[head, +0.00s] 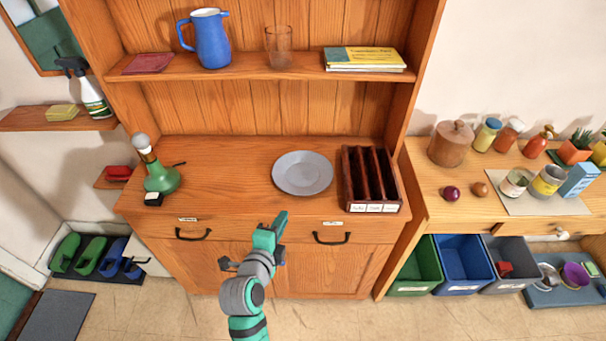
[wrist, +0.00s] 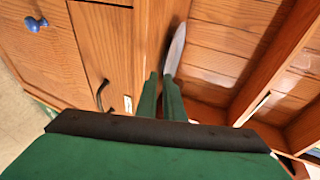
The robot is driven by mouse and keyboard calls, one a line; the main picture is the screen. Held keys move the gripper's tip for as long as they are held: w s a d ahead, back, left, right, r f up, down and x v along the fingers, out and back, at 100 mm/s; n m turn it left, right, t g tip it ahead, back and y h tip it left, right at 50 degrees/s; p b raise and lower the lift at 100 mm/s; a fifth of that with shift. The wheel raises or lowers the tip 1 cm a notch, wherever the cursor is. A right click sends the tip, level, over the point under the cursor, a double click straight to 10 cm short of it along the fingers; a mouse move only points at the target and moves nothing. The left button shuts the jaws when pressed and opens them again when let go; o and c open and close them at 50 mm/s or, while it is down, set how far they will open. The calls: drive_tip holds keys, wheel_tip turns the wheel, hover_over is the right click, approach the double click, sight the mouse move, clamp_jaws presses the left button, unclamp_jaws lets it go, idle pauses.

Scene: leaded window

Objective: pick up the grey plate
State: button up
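The grey plate (head: 302,172) lies flat on the wooden hutch counter, in the middle, left of the dark slotted rack. My gripper (head: 281,216) is in front of the counter's front edge, below and left of the plate in the head view, and apart from it. In the wrist view the plate (wrist: 176,48) shows nearly edge-on just past the fingertips. My gripper (wrist: 160,75) has its two green fingers a small gap apart, with nothing seen between them. Contact with the plate does not show.
The dark rack (head: 372,180) stands close to the plate's right. A green flask-like bottle (head: 161,178) stands at the counter's left. A shelf (head: 260,68) with a blue jug (head: 211,40) and a glass (head: 278,46) hangs above. The counter around the plate's left is clear.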

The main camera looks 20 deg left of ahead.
sight(295, 193)
drive_tip(key=shift+m, duration=0.4)
drive_tip(key=x, duration=0.3)
drive_tip(key=r+x, duration=0.1)
drive_tip(key=x, duration=0.7)
drive_tip(key=shift+w+r, duration=0.2)
drive_tip(key=shift+w, duration=0.2)
clamp_jaws()
drive_tip(key=shift+r, duration=0.15)
idle(0.8)
